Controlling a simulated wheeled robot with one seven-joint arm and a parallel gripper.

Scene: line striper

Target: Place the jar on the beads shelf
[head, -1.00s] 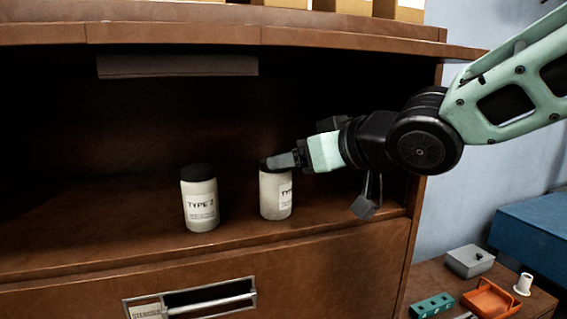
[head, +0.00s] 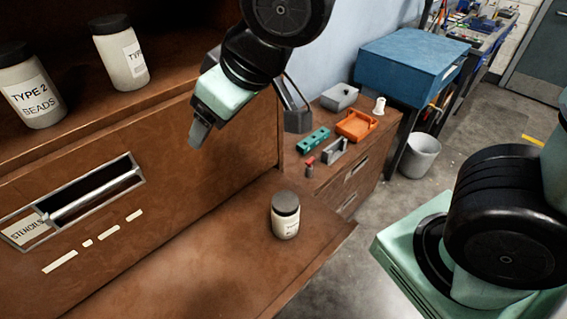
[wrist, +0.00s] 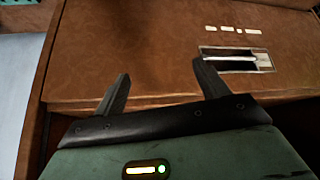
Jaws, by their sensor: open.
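A white jar with a dark lid (head: 285,215) stands upright on the lower brown ledge, with a label facing front. Two similar jars stand on the upper shelf (head: 120,107): a jar labelled "TYPE 2 BEADS" (head: 33,92) and a "TYPE 2" jar (head: 120,60) to its right. My gripper (head: 198,134) is above and left of the lower jar, apart from it, in front of the drawer face. In the wrist view my gripper (wrist: 160,85) has its fingers spread with nothing between them. No jar shows in the wrist view.
A drawer marked "STENCILS" with a metal handle (head: 95,195) is below the shelf. Right of the ledge, a low cabinet holds an orange tray (head: 356,125), a teal block (head: 312,140) and a grey box (head: 339,97). A blue box (head: 410,60) stands behind.

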